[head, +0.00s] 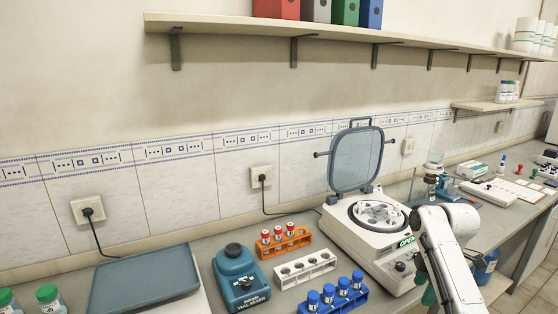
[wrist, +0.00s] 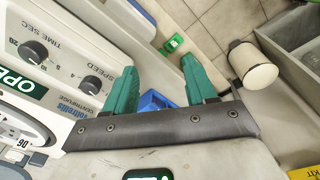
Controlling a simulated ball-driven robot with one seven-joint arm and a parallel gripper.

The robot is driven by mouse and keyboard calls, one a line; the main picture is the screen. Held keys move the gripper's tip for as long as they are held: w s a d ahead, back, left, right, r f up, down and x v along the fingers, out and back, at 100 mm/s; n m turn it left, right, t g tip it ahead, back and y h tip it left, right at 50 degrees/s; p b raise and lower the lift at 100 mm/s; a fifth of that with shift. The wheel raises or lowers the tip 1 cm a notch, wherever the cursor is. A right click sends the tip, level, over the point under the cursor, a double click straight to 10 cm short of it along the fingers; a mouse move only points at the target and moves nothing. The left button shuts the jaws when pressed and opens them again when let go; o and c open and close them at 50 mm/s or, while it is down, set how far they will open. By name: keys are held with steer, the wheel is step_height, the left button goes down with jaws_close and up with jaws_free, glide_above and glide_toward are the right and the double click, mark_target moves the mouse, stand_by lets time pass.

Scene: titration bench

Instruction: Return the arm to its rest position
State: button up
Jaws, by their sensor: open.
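My gripper (wrist: 158,62) shows in the wrist view with its two teal fingers spread apart and nothing between the tips. In the head view my white arm hangs at the front right of the open centrifuge (head: 342,237), and a teal finger (head: 430,294) shows low beside its front corner; the other fingertip is hidden. The wrist view shows the centrifuge's control panel (wrist: 60,62) close on the left, with knobs and a green OPEN display. I cannot tell whether a finger touches it.
The centrifuge lid (head: 356,160) stands raised. Left of it are an orange rack (head: 285,246) with red-capped vials, a white rack (head: 305,268), a blue rack (head: 335,300) with blue-capped vials and a vial mixer (head: 240,280). Tiled floor (wrist: 215,28) lies beyond the bench edge.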

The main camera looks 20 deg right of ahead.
steer(key=s+a+f+m, duration=0.35)
steer(key=a+f, duration=0.35)
steer(key=a, duration=0.4)
steer(key=s+a+f+m, duration=0.2)
steer(key=s+a+f, duration=0.35)
steer(key=a, duration=0.55)
steer(key=s+a+m, duration=0.3)
steer(key=s, duration=0.6)
steer(key=s+a+f+m, duration=0.1)
steer(key=s+a+m, duration=0.2)
steer(key=s, duration=0.7)
steer(key=shift+s+m+h, duration=0.15)
steer(key=shift+m+h, duration=0.15)
steer(key=shift+m, duration=0.15)
steer(key=shift+c, duration=0.4)
